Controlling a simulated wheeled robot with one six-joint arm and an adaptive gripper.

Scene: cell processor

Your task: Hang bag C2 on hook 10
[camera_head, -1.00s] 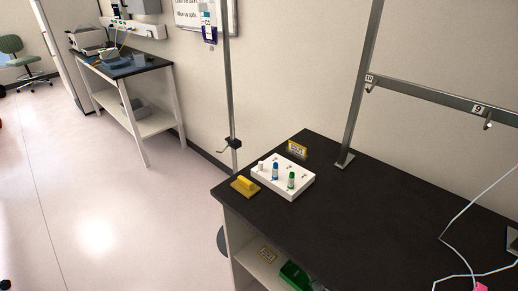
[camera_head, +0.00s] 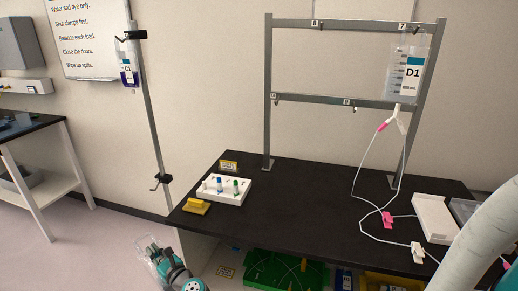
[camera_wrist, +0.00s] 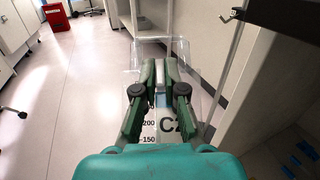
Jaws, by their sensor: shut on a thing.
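My gripper (camera_head: 166,258) is low at the bottom left of the head view, left of the black bench. In the wrist view its green fingers (camera_wrist: 160,72) are shut on a clear bag, C2 (camera_wrist: 170,126), with black volume marks and a partly hidden label. The clear bag also shows in the head view (camera_head: 149,249), beside the gripper. The hook at the left end of the rack's lower bar (camera_head: 276,99) looks empty; its small tag is too small to read for certain. Hook 9 (camera_head: 354,108) is to its right, also empty.
Bag D1 (camera_head: 411,75) hangs at the rack's right, its tubing falling onto the black bench (camera_head: 300,195). Bag C1 (camera_head: 127,72) hangs on a pole (camera_head: 150,120) at left. A white tube rack (camera_head: 238,196) and yellow block (camera_head: 196,207) stand at the bench's left end.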

